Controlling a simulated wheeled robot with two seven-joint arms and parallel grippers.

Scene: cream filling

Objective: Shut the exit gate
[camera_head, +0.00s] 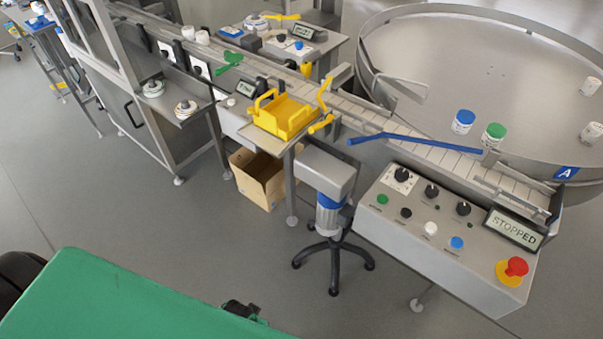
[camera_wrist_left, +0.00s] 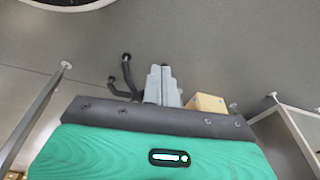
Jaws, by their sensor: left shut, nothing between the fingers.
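A long blue bar (camera_head: 415,142), which looks like the exit gate, lies slantwise over the pale slatted conveyor (camera_head: 440,157) beside the big turntable. Its left end reaches past the conveyor's near side; its right end is by the conveyor's far edge. I cannot tell whether it stands open or shut. My left gripper (camera_wrist_left: 162,85) shows in the left wrist view with its grey fingers together and empty, above the floor and well away from the bar. My right gripper is not in view.
A control panel (camera_head: 447,240) with a red stop button (camera_head: 515,267) and a "STOPPED" display (camera_head: 514,229) stands in front of the conveyor. A yellow tray (camera_head: 284,118) and stool (camera_head: 333,245) are left.

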